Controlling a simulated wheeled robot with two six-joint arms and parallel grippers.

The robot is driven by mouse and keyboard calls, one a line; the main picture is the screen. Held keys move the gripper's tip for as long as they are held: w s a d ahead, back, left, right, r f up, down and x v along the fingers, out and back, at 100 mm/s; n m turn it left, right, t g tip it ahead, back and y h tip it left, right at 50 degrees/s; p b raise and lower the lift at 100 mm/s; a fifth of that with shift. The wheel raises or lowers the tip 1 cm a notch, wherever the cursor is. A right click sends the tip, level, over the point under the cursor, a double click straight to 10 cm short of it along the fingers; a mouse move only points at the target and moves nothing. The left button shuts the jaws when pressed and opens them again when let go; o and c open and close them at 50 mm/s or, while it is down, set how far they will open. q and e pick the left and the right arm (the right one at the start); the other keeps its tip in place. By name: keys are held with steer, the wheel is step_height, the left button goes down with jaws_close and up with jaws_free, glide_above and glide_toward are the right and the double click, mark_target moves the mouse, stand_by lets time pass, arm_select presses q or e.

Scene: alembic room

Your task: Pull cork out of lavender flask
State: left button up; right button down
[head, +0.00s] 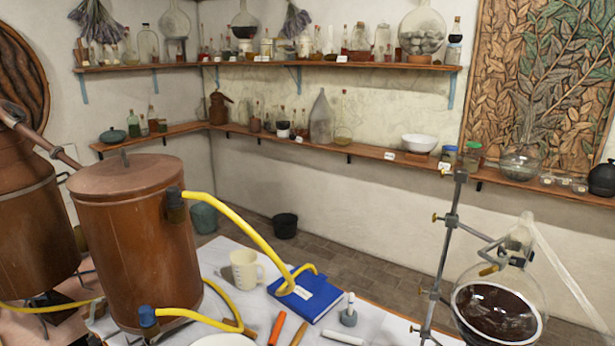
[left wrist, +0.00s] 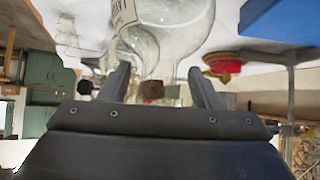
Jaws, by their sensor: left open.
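In the left wrist view, a clear glass flask (left wrist: 172,42) with a white label (left wrist: 127,13) hangs upside down in the picture, its neck pointing toward my gripper. The label is cut off by the frame and only a few letters show. A brown cork (left wrist: 151,90) is between the two fingers of my left gripper (left wrist: 160,70), with a gap on each side. A small greenish stopper-like piece (left wrist: 172,92) shows beside it; I cannot tell what it belongs to. My left gripper is open. I cannot pick out the lavender flask in the head view, and neither gripper shows there.
The head view shows a copper vessel (head: 135,240) with yellow hoses (head: 240,228), a blue book (head: 306,293) and a beige mug (head: 246,269) on the white table. A metal stand (head: 446,240) holds a round flask (head: 500,300) at right. Wall shelves (head: 300,140) carry several bottles.

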arm_select(q)
steer(key=shift+p+v, duration=0.5)
steer(key=shift+v, duration=0.7)
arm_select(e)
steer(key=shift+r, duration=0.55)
arm_select(q)
steer(key=shift+w+a+r, duration=0.1)
steer(key=shift+a+r, duration=0.05)
steer(key=shift+a, duration=0.05)
arm_select(e)
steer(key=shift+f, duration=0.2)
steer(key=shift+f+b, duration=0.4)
steer(key=shift+b, duration=0.2)
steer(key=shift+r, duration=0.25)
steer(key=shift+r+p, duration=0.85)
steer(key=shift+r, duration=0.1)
arm_select(q)
steer(key=v, duration=1)
steer(key=shift+d+r, duration=0.25)
steer(key=shift+d, duration=0.05)
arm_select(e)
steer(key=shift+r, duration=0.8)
